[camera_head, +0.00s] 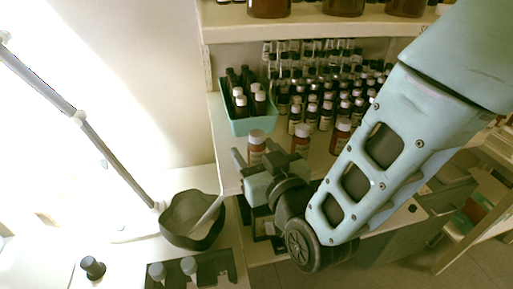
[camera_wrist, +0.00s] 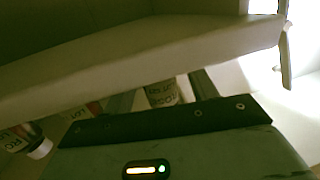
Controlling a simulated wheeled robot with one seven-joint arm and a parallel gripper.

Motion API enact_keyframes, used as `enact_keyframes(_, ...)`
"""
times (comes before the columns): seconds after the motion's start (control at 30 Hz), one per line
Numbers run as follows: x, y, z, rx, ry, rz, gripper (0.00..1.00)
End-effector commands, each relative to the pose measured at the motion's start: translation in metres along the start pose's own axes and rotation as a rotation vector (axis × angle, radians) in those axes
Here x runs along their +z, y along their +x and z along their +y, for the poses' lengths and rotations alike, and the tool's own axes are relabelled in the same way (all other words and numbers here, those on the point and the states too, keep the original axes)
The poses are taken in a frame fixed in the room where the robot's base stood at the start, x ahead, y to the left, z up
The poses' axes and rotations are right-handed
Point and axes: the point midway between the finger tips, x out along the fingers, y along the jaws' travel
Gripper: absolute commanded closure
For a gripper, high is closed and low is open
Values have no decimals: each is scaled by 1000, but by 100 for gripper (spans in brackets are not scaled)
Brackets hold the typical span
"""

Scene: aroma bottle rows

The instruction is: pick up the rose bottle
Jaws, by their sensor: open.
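My gripper (camera_head: 256,158) is open at the front edge of the middle shelf. An amber bottle with a pale cap and white label (camera_head: 256,147) stands upright between its fingers. In the wrist view this bottle (camera_wrist: 162,94) shows between the two fingers (camera_wrist: 163,93), with gaps beside it; its label is dark and only partly readable, so I cannot confirm it is the rose bottle. Two similar amber bottles stand to its right, one near (camera_head: 301,140) and one farther (camera_head: 341,135).
A teal tray of dark bottles (camera_head: 240,127) and dense bottle rows (camera_head: 325,112) stand behind. An upper shelf board (camera_head: 300,27) runs above; its edge (camera_wrist: 150,65) is close in the wrist view. A dark bowl (camera_head: 190,222) sits on the lower left counter.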

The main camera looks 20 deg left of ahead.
Motion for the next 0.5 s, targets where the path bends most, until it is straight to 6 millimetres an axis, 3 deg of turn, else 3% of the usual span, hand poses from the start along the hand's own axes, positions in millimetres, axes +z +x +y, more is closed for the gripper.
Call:
enact_keyframes(0.07, 0, 0, 0, 0, 0, 0, 42)
enact_keyframes(0.1, 0, 0, 0, 0, 0, 0, 48)
enact_keyframes(0.27, 0, 0, 0, 0, 0, 0, 91)
enact_keyframes(0.5, 0, 0, 0, 0, 0, 1, 91)
